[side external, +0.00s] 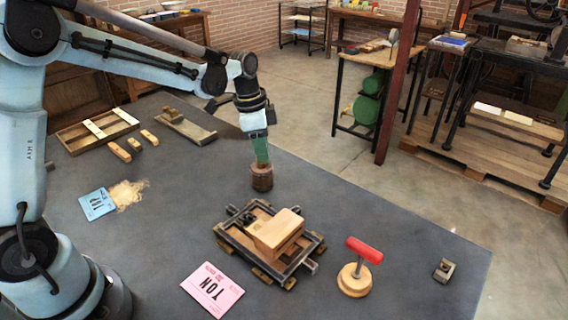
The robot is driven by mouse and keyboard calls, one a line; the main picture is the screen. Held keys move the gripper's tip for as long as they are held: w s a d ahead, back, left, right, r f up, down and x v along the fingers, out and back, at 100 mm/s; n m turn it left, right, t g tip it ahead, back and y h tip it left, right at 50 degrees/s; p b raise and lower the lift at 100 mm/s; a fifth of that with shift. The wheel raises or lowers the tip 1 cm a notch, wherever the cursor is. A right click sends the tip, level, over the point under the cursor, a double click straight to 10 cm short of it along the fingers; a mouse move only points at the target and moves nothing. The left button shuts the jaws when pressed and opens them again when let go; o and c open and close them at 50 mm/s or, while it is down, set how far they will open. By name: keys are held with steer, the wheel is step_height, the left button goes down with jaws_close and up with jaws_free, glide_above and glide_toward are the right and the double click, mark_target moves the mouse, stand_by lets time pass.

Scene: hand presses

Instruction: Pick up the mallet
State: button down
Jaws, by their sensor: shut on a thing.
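The mallet (262,183) shows as a dark brown, round wooden block below my gripper (261,160). My gripper points down and its green lower part ends right at the top of the block. It is shut on the mallet, whose handle is mostly hidden by the gripper. The mallet is upright, behind the wooden frame with a block. I cannot tell whether its underside touches the dark table (330,205) or is slightly above it.
A framed wooden bed with a block (277,232) stands in front of the mallet. A red-handled tool on a round base (355,275), a small metal-and-wood block (444,270), a pink card (212,290) and a blue packet (97,204) lie around. The table right of the mallet is clear.

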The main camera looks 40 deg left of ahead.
mark_target(264, 169)
steer(key=shift+r, duration=0.1)
steer(key=shift+r, duration=0.55)
steer(key=s+d+r, duration=0.6)
steer(key=d+r, duration=0.3)
steer(key=d, duration=0.1)
steer(key=s+d+f, duration=0.1)
steer(key=s+d, duration=0.4)
steer(key=shift+s+d+f, duration=0.15)
steer(key=shift+s+d, duration=0.2)
steer(key=shift+d, duration=0.05)
steer(key=shift+f, duration=0.15)
